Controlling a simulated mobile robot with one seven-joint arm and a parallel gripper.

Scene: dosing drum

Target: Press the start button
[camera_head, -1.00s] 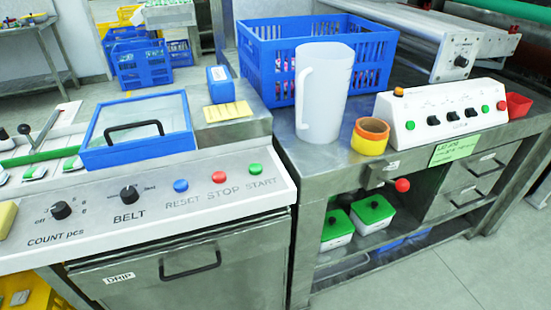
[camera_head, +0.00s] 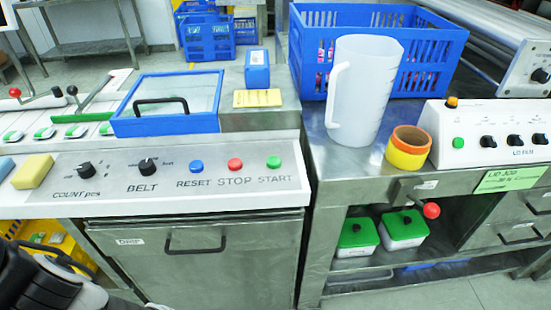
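The green START button (camera_head: 273,162) sits at the right end of the white sloped control panel (camera_head: 120,199). Its label START is printed below it. To its left are the red STOP button (camera_head: 235,164) and the blue RESET button (camera_head: 196,166). Further left are the black BELT knob (camera_head: 147,166) and the black COUNT pcs knob (camera_head: 85,169). Nothing covers the START button. A dark part of my arm shows at the lower left corner, well below and left of the button. My gripper's fingers cannot be made out.
A blue-framed lid (camera_head: 168,122) lies behind the panel. On the right bench stand a white jug (camera_head: 363,90), yellow and orange tape rolls (camera_head: 408,148), a blue crate (camera_head: 305,52) and another control box (camera_head: 480,137) with its own green button. A red-knobbed lever (camera_head: 431,210) juts out below.

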